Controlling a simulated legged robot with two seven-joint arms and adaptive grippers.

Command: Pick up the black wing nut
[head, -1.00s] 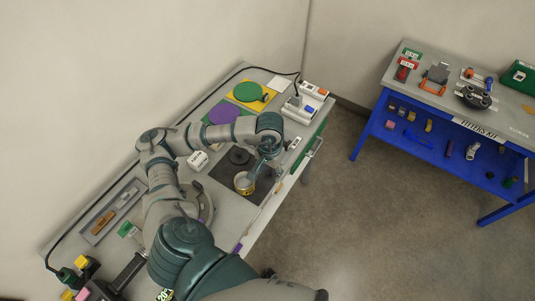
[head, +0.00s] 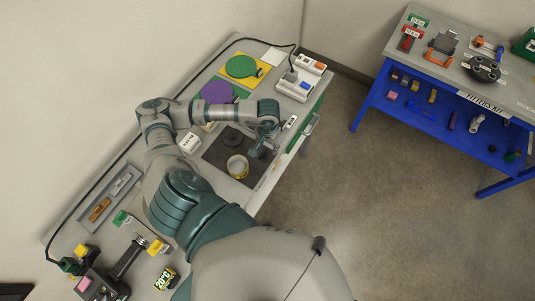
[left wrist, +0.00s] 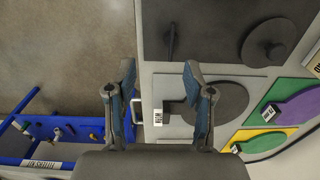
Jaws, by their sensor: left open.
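My left gripper (head: 258,151) is open and empty. In the head view it hangs over the right side of the dark square mat (head: 213,153), beside a yellow-and-white cup (head: 237,168). In the left wrist view its two fingers (left wrist: 160,85) are spread apart, pointing toward the mat (left wrist: 220,22). A small dark upright piece, seemingly the black wing nut (left wrist: 170,42), stands on that mat, just beyond the fingertips. A black disc with a knob (left wrist: 268,43) lies to its right; it also shows in the head view (head: 232,137). My right gripper is out of view.
A white labelled block (left wrist: 159,117) and a grey disc (left wrist: 225,100) show between and behind the fingers. Purple (head: 217,92) and green (head: 241,66) discs lie farther back. A blue table (head: 375,85) stands across open floor.

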